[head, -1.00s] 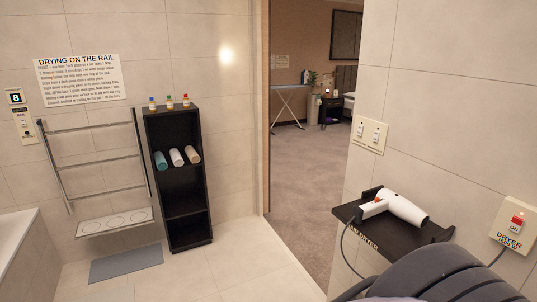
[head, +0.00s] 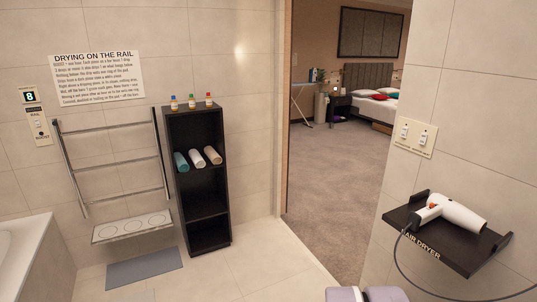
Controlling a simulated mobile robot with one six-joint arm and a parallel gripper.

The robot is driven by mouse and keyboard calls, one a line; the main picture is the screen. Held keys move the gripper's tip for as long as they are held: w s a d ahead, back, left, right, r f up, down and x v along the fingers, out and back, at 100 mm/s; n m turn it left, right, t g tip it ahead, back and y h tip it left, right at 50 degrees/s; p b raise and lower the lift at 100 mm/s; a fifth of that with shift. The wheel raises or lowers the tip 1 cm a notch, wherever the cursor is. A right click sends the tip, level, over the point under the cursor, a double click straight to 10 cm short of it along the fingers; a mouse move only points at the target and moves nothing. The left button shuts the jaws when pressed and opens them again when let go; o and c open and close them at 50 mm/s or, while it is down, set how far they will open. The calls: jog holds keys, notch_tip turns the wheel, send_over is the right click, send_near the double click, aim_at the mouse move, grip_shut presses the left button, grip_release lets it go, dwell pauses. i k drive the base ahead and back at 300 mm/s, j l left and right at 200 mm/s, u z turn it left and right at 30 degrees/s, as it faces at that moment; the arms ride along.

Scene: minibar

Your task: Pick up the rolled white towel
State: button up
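The rolled white towel (head: 197,160) lies on a shelf of the tall black shelf unit (head: 207,188) in the head view. It is the middle one of three rolls, with its round end facing out. A teal roll (head: 181,162) lies to its left and a beige roll (head: 213,155) to its right, both close beside it. My gripper cannot be made out in this view. Only a small grey and white part, probably of my own arm, shows at the bottom edge.
A heated rail (head: 115,165) hangs on the wall left of the shelf unit, above a grey mat (head: 144,267). A bathtub (head: 35,250) is at the left. A hair dryer (head: 453,212) lies on a black wall shelf (head: 465,248) at right. The tiled floor before the unit is clear.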

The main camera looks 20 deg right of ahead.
aim_at(197, 159)
jog(key=i, duration=0.7)
jog(key=i+l, duration=0.15)
jog(key=i, duration=0.55)
jog(key=i+u, duration=0.1)
jog(key=i, duration=0.6)
jog(key=i+l, duration=0.2)
jog(key=i, duration=0.5)
jog(key=i+l, duration=0.1)
jog(key=i, duration=0.6)
jog(key=i+l, duration=0.15)
jog(key=i, duration=0.55)
jog(key=j+u, duration=0.05)
